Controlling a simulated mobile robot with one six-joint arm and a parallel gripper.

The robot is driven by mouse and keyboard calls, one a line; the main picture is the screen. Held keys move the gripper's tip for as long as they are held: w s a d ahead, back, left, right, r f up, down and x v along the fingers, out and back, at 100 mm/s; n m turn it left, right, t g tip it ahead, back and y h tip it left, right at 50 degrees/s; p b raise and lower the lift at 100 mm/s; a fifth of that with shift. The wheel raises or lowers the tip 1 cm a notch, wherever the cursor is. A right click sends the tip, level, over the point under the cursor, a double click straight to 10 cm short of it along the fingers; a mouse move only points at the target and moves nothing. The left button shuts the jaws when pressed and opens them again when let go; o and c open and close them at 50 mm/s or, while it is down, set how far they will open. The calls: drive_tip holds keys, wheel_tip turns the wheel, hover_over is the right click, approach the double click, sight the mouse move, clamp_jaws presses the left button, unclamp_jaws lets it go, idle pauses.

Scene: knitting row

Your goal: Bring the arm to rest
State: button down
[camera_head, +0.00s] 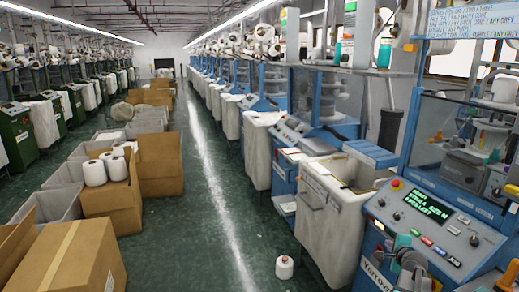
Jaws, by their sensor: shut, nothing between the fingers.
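Part of my arm (410,262), grey with a teal joint cap, shows at the bottom right, in front of the nearest blue machine's control panel. The rest of the arm runs out of the picture at the bottom. I cannot make out my gripper's fingers in this view. I see nothing held by the part of the arm that shows.
The blue knitting machine (440,215) with a lit display stands close at the right. A white yarn cone (284,267) stands on the aisle floor by a white bin (328,235). Cardboard boxes (75,262) line the left. The green aisle floor (205,240) between is mostly clear.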

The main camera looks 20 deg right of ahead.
drive_tip(key=w+a+f+n+y, duration=0.25)
drive_tip(key=w+a+f, duration=0.45)
drive_tip(key=a+f, duration=0.45)
drive_tip(key=s+a+f+n+g+y+b, duration=0.1)
drive_tip(key=a+f+n+y, duration=0.1)
drive_tip(key=a+f, duration=0.65)
drive_tip(key=a+f+n+g+y, duration=0.2)
drive_tip(key=a+f, duration=0.2)
drive_tip(key=a, duration=0.9)
drive_tip(key=s+a+f+n+g+y+b, duration=0.1)
drive_tip(key=a+f+n+y, duration=0.15)
drive_tip(key=a+f, duration=0.55)
drive_tip(key=s+a+f+n+g+b, duration=0.1)
drive_tip(key=s+a+f+n+g, duration=0.25)
drive_tip(key=s+a+f, duration=0.45)
drive_tip(key=s+a+f+n+g, duration=0.3)
drive_tip(key=s+a+f+n, duration=0.1)
drive_tip(key=s+a, duration=0.65)
drive_tip(key=s+d+n+g+h, duration=0.2)
drive_tip(key=s+n+g, duration=0.4)
drive_tip(key=s, duration=1)
drive_tip(key=n, duration=0.3)
drive_tip(key=shift+h, duration=0.3)
drive_tip(key=shift+s+r, duration=0.1)
